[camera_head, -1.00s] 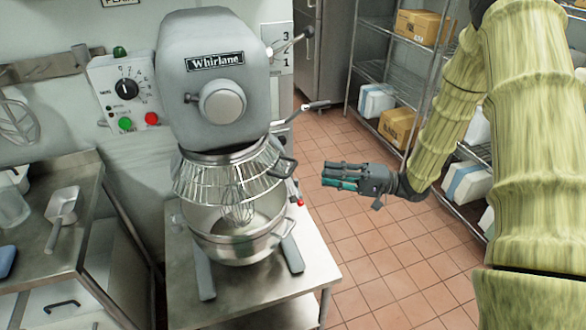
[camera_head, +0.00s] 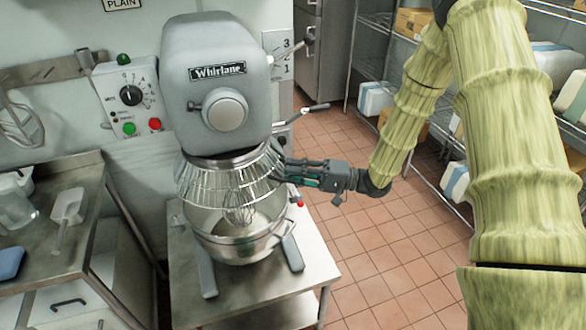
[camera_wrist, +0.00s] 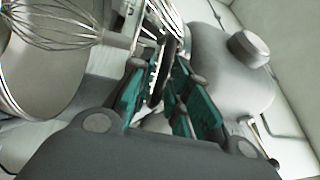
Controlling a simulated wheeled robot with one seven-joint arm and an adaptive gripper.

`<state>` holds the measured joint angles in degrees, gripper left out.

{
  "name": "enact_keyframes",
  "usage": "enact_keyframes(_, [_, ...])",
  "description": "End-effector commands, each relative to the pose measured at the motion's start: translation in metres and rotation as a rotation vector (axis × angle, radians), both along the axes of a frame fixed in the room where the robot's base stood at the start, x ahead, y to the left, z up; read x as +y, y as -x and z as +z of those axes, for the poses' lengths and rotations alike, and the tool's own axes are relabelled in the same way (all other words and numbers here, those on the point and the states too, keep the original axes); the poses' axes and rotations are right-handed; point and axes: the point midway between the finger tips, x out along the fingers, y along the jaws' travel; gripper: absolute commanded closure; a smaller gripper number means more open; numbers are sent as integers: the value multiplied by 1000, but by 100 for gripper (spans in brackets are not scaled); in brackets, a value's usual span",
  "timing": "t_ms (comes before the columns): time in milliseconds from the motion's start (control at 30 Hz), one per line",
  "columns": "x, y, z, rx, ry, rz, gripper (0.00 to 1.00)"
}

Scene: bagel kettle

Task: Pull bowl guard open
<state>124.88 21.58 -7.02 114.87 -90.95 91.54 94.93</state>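The bowl guard (camera_head: 222,180) is a wire cage around the top of the steel mixing bowl (camera_head: 238,240), under the grey mixer head (camera_head: 218,80). A wire whisk (camera_head: 238,208) hangs inside the bowl. My gripper (camera_head: 284,171) is at the guard's right side, where its dark handle is; the gripper mostly hides the handle in the head view. In the wrist view, my gripper (camera_wrist: 165,95) has its teal finger pads apart, with the dark guard handle (camera_wrist: 168,72) between them. I see gaps beside the handle; contact is unclear.
The mixer stands on a steel table (camera_head: 255,295). A lever (camera_head: 303,110) sticks out to the right above my gripper. A steel counter (camera_head: 70,230) with a scoop (camera_head: 68,208) is at left. Tiled floor (camera_head: 390,270) is free at right; shelves (camera_head: 375,65) stand behind.

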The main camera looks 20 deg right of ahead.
Motion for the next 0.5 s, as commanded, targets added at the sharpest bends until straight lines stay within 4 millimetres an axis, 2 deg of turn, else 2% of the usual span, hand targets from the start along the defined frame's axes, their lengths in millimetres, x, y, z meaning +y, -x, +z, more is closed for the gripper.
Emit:
enact_keyframes(300, [2, -1, 0, 0, 0, 0, 81])
enact_keyframes(400, [2, -1, 0, 0, 0, 0, 98])
enact_keyframes(500, [2, -1, 0, 0, 0, 0, 100])
